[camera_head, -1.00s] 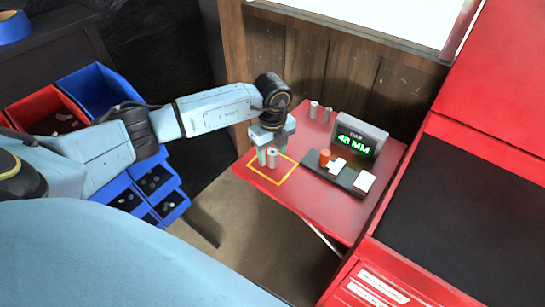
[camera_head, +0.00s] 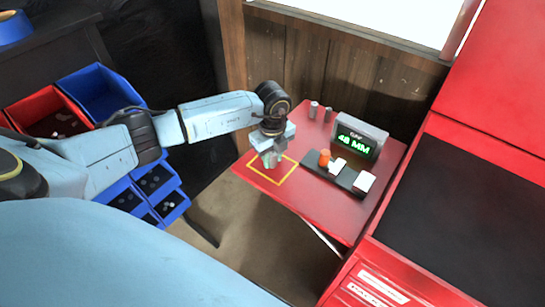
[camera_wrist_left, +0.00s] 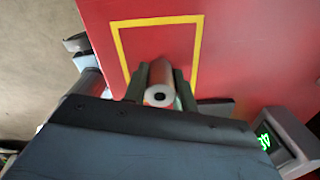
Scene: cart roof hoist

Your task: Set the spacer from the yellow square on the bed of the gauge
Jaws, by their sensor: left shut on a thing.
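The spacer (camera_wrist_left: 160,92) is a grey metal cylinder with a hole in its end, seen between the fingers in the left wrist view. My left gripper (camera_head: 272,158) is shut on it, over the yellow square (camera_head: 284,181) on the red table. The yellow outline also shows in the left wrist view (camera_wrist_left: 122,50). In the head view the fingers mostly hide the spacer. The gauge has a dark bed (camera_head: 343,178) with an orange piece (camera_head: 324,158) and white blocks on it. Its display (camera_head: 358,141) reads 48 MM in green. My right gripper is not in view.
Two small grey cylinders (camera_head: 313,109) stand at the back of the red table (camera_head: 320,207), near the wooden wall. A red tool chest (camera_head: 400,255) stands at the right. Blue bins (camera_head: 160,185) stand at the left. The table's front part is clear.

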